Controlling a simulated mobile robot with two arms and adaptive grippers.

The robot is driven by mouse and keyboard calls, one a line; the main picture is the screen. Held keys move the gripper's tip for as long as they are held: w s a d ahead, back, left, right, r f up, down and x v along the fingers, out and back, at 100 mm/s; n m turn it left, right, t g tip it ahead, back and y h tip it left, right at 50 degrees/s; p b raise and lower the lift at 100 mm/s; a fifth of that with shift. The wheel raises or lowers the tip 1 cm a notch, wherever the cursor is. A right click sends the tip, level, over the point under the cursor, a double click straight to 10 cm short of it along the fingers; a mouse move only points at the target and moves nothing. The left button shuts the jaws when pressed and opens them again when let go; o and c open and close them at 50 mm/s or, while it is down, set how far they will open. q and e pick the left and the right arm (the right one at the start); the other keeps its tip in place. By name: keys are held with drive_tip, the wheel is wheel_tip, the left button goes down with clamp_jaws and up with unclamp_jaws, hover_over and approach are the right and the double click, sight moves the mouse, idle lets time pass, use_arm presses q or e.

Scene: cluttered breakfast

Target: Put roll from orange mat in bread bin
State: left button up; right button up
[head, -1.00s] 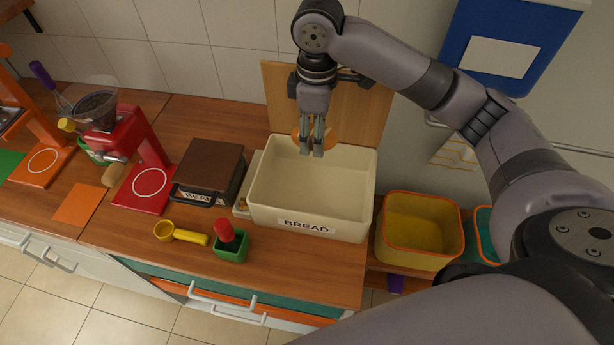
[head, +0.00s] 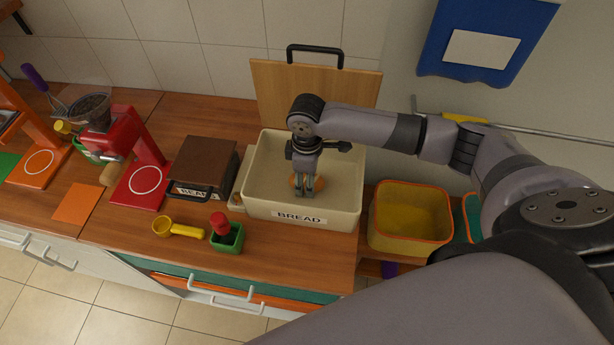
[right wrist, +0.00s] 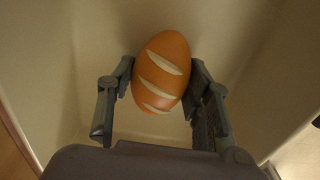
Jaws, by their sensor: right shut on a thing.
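The roll (right wrist: 161,72) is orange-brown with pale slashes. In the right wrist view it sits between the two fingers of my right gripper (right wrist: 163,85), which is shut on it. In the head view the right gripper (head: 304,188) is down inside the cream bread bin (head: 345,211), with part of the roll (head: 295,182) showing beside the fingers. The bin has a BREAD label on its front wall. I cannot tell whether the roll touches the bin floor. The orange mat (head: 78,202) lies bare on the counter at left. My left gripper is not in view.
A brown-topped box (head: 207,163) stands left of the bin, and a wooden board (head: 350,92) leans behind it. A yellow bin (head: 410,240) stands to the right. A yellow scoop (head: 176,228) and a green pot (head: 228,239) sit in front on the left.

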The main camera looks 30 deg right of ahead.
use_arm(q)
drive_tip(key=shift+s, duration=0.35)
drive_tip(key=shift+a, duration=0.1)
use_arm(e)
drive_tip(key=shift+f, duration=0.1)
drive_tip(key=o, duration=0.7)
drive_tip(key=shift+f, duration=0.1)
drive_tip(key=o, duration=0.4)
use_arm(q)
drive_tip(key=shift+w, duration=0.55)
use_arm(e)
drive_tip(key=shift+o, duration=0.2)
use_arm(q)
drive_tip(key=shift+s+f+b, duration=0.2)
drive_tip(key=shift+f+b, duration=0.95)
use_arm(e)
wheel_tip(320, 180, up, 12)
